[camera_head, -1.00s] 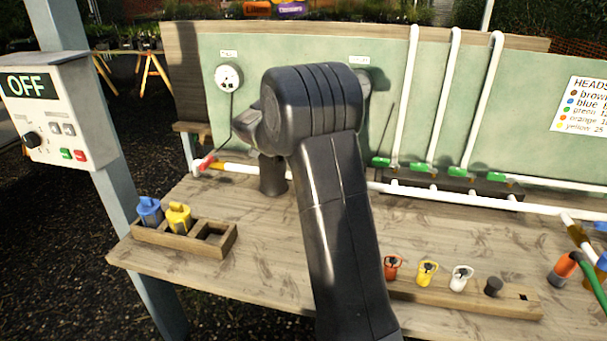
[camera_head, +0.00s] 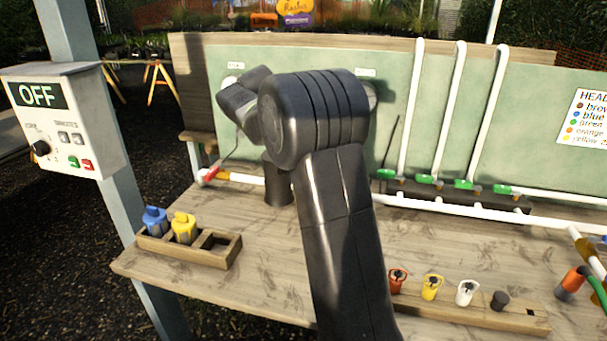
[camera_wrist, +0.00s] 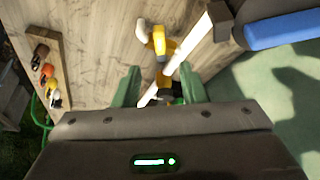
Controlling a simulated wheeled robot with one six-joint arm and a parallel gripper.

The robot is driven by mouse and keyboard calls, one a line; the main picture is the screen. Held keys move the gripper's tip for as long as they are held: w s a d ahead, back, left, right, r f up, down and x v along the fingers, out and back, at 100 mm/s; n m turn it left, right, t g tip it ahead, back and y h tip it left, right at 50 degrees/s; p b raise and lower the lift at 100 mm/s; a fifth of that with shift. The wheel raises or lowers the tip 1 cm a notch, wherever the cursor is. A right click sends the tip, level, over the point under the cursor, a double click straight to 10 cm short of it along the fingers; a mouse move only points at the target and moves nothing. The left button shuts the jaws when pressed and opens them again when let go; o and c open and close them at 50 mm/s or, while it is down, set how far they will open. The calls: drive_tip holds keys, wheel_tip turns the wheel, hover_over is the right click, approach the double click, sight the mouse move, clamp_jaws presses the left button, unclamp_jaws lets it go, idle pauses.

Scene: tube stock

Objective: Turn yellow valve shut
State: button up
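In the wrist view, a yellow fitting (camera_wrist: 161,44), which looks like the yellow valve, sits beside a white pipe (camera_wrist: 190,42) over the wooden bench. My gripper (camera_wrist: 160,88) points toward it, with its two green fingers apart. The yellow fitting lies beyond the fingertips, and I see no contact. A small dark part with green specks shows between the fingers; I cannot tell what it is. In the head view my arm hides the gripper, and I cannot pick out the yellow valve there.
A wooden box (camera_head: 204,255) holds blue and yellow pieces at the bench's left. A wooden rack (camera_head: 475,312) with several coloured heads lies at the front right. Green valves (camera_head: 426,179) join white pipes at the back. The control box (camera_head: 66,120) reads OFF.

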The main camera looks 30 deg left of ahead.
drive_tip(key=v, duration=0.4)
